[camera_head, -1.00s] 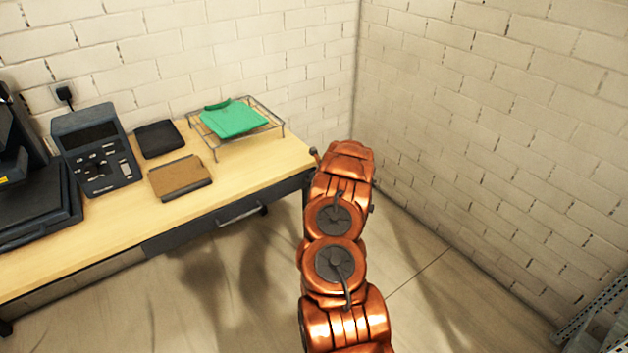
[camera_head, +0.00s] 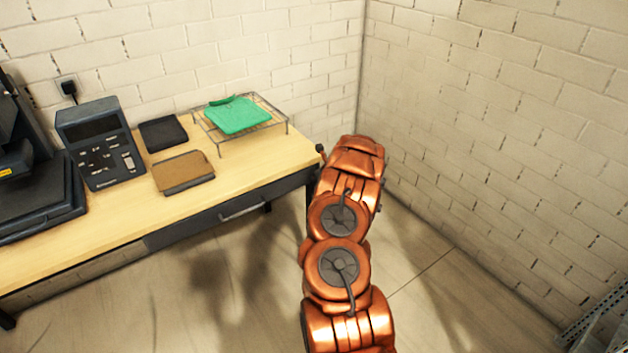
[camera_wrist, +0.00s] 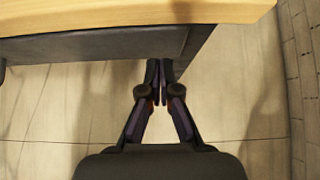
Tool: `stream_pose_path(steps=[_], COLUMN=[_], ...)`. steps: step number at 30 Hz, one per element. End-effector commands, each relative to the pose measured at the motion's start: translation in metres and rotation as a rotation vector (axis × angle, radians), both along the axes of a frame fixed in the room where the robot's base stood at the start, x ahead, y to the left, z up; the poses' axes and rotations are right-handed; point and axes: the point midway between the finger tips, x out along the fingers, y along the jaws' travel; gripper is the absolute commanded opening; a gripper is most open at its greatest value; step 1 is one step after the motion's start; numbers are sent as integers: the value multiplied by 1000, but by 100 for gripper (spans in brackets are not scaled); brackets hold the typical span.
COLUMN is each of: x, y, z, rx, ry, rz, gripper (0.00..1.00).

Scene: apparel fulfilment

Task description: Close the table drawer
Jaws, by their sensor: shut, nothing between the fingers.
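The table drawer (camera_head: 205,223) has a dark front with a light bar handle (camera_head: 242,209) and sits under the wooden tabletop (camera_head: 242,178). Its front looks close to the tabletop's edge; I cannot tell whether it is fully flush. In the wrist view a dark panel (camera_wrist: 90,46), apparently the drawer front, lies below the tabletop edge. My gripper (camera_wrist: 160,66) is shut and empty, its fingertips at the lower edge of that panel near its right end. I cannot tell if they touch. In the head view my gripper is hidden behind my arm.
On the table are a green folded garment on a wire rack (camera_head: 284,122), a brown clipboard-like pad (camera_head: 183,171), a black pad (camera_head: 162,134), a dark keypad device (camera_head: 98,145) and a black machine (camera_head: 35,205). Brick walls stand behind and right.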

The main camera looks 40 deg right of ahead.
Motion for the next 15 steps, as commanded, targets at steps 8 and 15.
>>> stream_pose_path(steps=[8, 15], x=[-25, -42], y=[3, 7], z=[7, 21], rx=[5, 7], ry=[3, 5], rz=[-4, -3], gripper=[0, 0])
